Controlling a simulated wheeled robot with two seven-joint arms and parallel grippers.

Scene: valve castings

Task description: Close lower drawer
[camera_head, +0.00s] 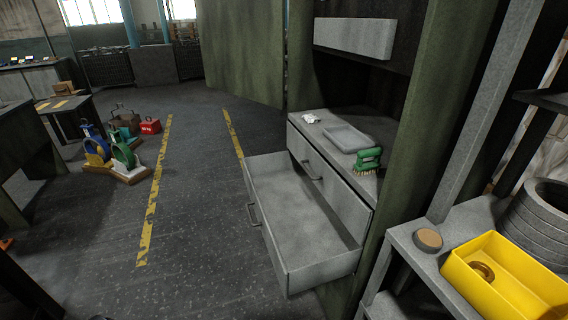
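The lower drawer (305,231) is a grey metal box pulled well out of the cabinet, toward the left. It looks empty inside. Its bar handle (253,214) is on the long front panel facing the aisle. Directly above it, the upper drawer (332,181) is shut, with its own bar handle (312,172). Neither of my grippers shows in the head view, so nothing is seen touching the drawer.
On the cabinet top (313,137) are a grey tray (349,138), a green-handled brush (368,161) and a crumpled white item (311,118). A shelf with a yellow bin (505,279) stands right. Floor left of the drawer is clear; valve castings (122,155) lie farther left.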

